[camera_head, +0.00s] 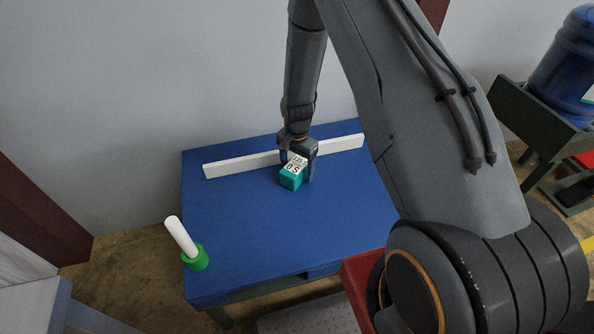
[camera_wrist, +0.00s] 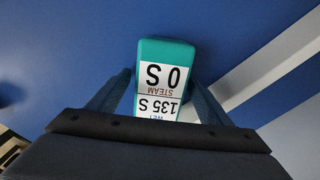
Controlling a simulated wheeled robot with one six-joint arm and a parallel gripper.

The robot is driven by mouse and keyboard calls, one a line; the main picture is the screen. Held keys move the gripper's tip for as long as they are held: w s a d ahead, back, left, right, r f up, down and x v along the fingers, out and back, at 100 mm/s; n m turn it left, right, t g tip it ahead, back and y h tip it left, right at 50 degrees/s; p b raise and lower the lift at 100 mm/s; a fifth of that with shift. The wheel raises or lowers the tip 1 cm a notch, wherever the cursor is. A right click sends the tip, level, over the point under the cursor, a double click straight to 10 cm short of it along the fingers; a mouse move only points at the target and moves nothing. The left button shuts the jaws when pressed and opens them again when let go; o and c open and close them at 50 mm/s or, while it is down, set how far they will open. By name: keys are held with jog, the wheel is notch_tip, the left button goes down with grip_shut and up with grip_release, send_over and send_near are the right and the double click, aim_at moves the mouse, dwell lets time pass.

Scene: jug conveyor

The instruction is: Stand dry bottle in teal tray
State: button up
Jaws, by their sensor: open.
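A teal block (camera_head: 290,180) with a white printed label lies on the blue table in the head view. In the wrist view the label of the teal block (camera_wrist: 165,52) reads upside down "WET 135 S" and "STEAM 0 S". My gripper (camera_head: 297,167) points down at it. In the wrist view my gripper (camera_wrist: 160,85) is open, with one finger on each side of the block; I cannot tell whether either finger touches it. A blue jug (camera_head: 562,62) stands at the far right of the head view. I make out no clear teal tray.
The blue table (camera_head: 245,225) is mostly bare. A white bar (camera_head: 235,165) lies along its back, behind the block. A green holder (camera_head: 195,259) with a slanted white rod (camera_head: 181,236) stands at the front left corner. A dark green stand (camera_head: 520,97) bears the jug.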

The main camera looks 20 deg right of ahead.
jog(key=shift+f, duration=0.3)
jog(key=c, duration=1.2)
jog(key=shift+r, duration=0.1)
